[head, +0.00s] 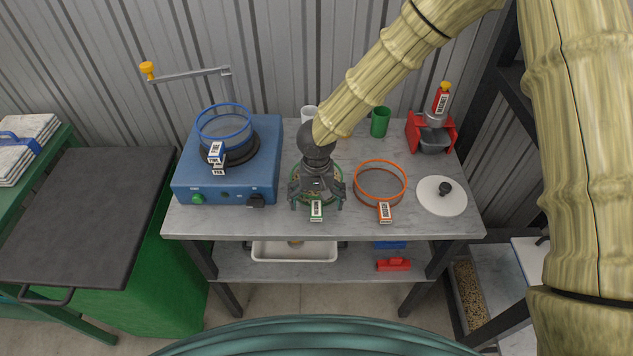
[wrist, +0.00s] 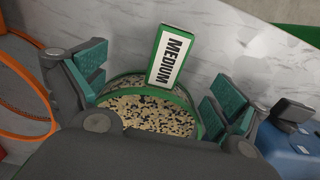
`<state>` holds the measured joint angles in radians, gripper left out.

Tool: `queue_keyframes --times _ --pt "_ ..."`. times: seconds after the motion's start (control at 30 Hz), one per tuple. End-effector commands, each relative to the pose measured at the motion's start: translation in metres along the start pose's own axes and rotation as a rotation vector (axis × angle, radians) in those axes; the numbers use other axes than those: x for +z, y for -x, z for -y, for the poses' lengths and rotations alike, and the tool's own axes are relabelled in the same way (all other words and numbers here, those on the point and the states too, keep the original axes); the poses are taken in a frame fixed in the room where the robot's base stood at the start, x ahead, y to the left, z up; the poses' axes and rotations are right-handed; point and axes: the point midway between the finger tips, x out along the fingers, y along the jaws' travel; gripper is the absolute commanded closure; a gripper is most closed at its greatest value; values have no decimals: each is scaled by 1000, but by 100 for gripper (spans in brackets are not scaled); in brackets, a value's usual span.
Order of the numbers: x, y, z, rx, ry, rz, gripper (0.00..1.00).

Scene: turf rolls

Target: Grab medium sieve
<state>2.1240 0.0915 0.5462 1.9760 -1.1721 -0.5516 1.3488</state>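The medium sieve (head: 316,211) is a round green-rimmed sieve on the grey tabletop, under my gripper. Its tag reads MEDIUM and stands at the front edge in the wrist view (wrist: 170,58). Speckled tan and dark grains lie inside it. My gripper (head: 317,190) points down over the sieve, and its body hides much of the ring. In the wrist view my gripper (wrist: 158,95) is open, its teal-padded fingers wide apart at the left and right of the green rim. I cannot tell whether either pad touches the rim.
An orange sieve (head: 381,183) lies close to the right. A blue sieve (head: 225,123) sits on the blue machine (head: 228,184) at the left. A white lid (head: 440,203), red device (head: 416,131) and green cup (head: 379,123) stand farther right and back.

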Motion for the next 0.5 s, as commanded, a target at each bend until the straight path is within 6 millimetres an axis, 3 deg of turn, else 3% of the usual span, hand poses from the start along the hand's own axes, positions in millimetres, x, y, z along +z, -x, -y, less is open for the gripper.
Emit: queue_keyframes --times 0.03,0.4,0.5 --pt "0 0 0 0 0 0 18" --pt "0 0 0 0 0 0 86" --pt "0 0 0 0 0 0 100"
